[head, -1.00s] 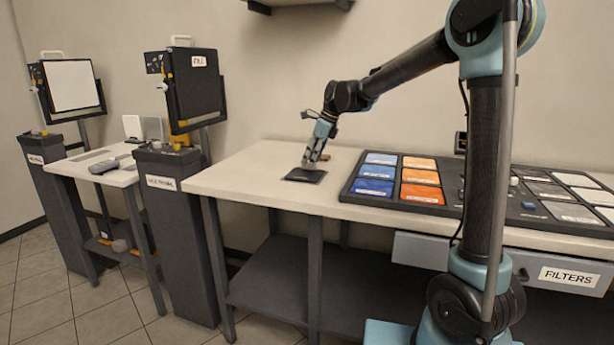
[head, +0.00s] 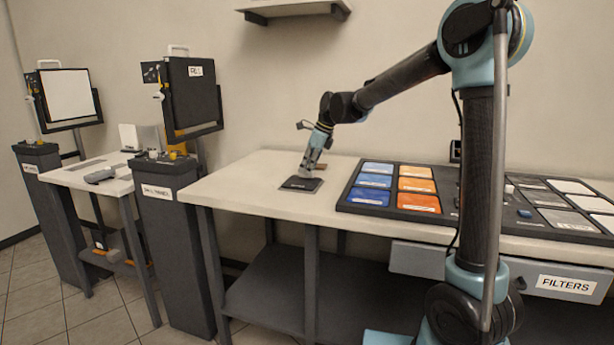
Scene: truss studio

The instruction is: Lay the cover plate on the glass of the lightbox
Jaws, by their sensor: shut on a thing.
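The contact between fingers and plate is partly hidden. I cannot tell for sure which thing is the lightbox or whether its glass is under the plate.
The dark tray (head: 343,205) of blue, orange, grey and white tiles fills the table's right side. A small brownish thing lies behind my gripper. A dark upright panel (head: 190,95) and a white-faced panel (head: 66,95) stand left. The pale table (head: 225,190) is clear at left.

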